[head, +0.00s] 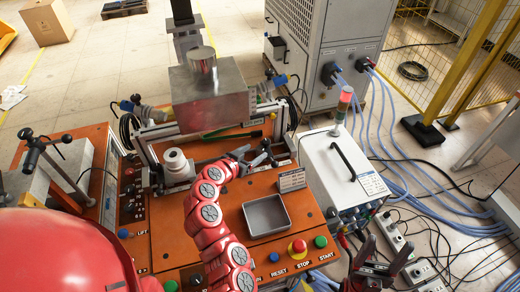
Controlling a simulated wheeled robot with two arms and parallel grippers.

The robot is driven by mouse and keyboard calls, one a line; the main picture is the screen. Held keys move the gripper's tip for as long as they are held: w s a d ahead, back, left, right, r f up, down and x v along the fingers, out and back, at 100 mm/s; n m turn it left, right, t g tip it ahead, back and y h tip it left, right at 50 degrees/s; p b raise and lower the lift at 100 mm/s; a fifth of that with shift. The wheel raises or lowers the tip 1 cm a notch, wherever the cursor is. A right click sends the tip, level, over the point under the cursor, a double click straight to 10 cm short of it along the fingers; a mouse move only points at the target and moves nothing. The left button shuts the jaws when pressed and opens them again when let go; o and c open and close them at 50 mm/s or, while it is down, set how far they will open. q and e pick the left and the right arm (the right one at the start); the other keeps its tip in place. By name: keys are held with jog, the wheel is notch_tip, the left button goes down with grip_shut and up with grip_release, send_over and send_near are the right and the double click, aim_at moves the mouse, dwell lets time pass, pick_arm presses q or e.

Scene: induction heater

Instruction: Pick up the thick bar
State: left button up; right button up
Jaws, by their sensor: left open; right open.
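No piece is plainly recognizable as the thick bar. A short shiny metal cylinder (203,62) stands upright on top of a steel block (210,95) at the back of the bench. A pale round stepped piece (176,163) sits on the orange bench top at the left of the fixture. My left gripper (262,155) is open over the bench, right of the pale piece and in front of the fixture. It appears empty. My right gripper (376,258) is open and empty at the lower right, beside the bench.
An empty grey square tray (267,216) is on the orange panel, behind the control buttons (298,247). A white box (342,167) with a black handle and signal light (344,103) stands right of the bench. Blue hoses and cables (400,180) cover the floor at right.

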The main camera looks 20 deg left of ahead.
pick_arm(q)
jog(key=shift+x, duration=0.95)
grip_shut()
